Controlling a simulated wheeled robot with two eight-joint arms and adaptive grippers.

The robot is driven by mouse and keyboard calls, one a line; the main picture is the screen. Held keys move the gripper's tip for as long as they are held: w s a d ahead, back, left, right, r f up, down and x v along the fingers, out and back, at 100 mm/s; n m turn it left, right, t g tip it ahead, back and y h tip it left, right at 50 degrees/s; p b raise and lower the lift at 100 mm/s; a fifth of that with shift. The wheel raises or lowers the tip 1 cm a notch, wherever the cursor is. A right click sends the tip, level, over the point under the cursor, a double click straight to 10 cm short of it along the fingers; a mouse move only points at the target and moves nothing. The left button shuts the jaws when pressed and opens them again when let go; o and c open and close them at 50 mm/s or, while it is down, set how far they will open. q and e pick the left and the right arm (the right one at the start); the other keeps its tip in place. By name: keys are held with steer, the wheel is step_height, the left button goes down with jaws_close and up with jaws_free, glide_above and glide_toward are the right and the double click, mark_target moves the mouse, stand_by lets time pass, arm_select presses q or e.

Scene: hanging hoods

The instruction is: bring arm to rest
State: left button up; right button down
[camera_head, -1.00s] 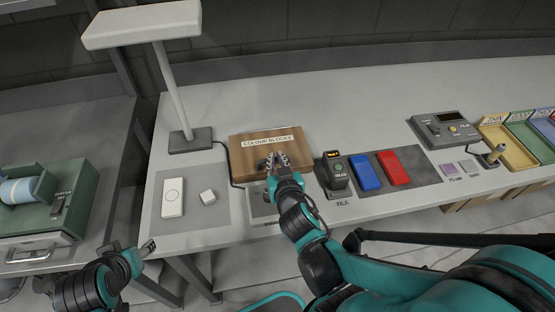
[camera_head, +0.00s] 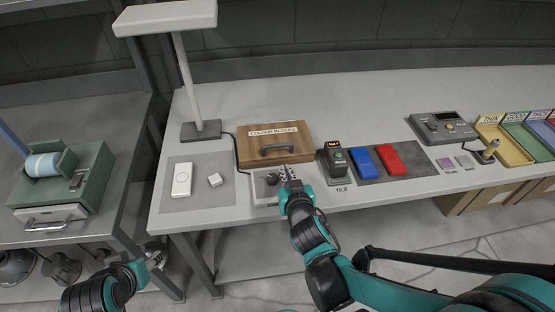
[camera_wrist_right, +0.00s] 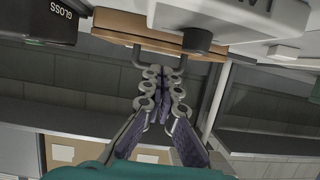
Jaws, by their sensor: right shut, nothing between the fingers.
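My right arm reaches in from the lower right in the head view. Its gripper (camera_head: 286,173) is shut and empty, just in front of the wooden COLOUR BLOCKS box (camera_head: 262,134), over a small grey panel with a round knob (camera_head: 271,179). The box is shut and its dark handle (camera_head: 277,150) is clear of the fingers. In the right wrist view the fingers (camera_wrist_right: 165,76) meet at their tips with nothing between them. My left gripper (camera_head: 153,254) is at the lower left, beside the table's front corner; its finger gap is too small to tell.
A lamp (camera_head: 201,128) stands at the back left. A black device (camera_head: 336,160), blue block (camera_head: 366,163) and red block (camera_head: 391,160) stand right of the gripper.

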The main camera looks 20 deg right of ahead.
steer(key=shift+f, duration=0.1)
steer(key=shift+s+f+g, duration=0.15)
steer(key=shift+g, duration=0.25)
steer(key=s+g, duration=0.1)
steer(key=s+a+g, duration=0.1)
steer(key=s, duration=0.1)
steer(key=s+f+g+y, duration=0.1)
steer(key=shift+s+a+n, duration=0.25)
steer(key=shift+n, duration=0.15)
steer(key=s+a+n+g+y, duration=0.1)
steer(key=s+a+g+y, duration=0.1)
steer(key=s, duration=0.4)
steer(key=shift+s+a+r+n+g, duration=0.3)
steer(key=shift+a+g, duration=0.1)
steer(key=shift+a, duration=0.4)
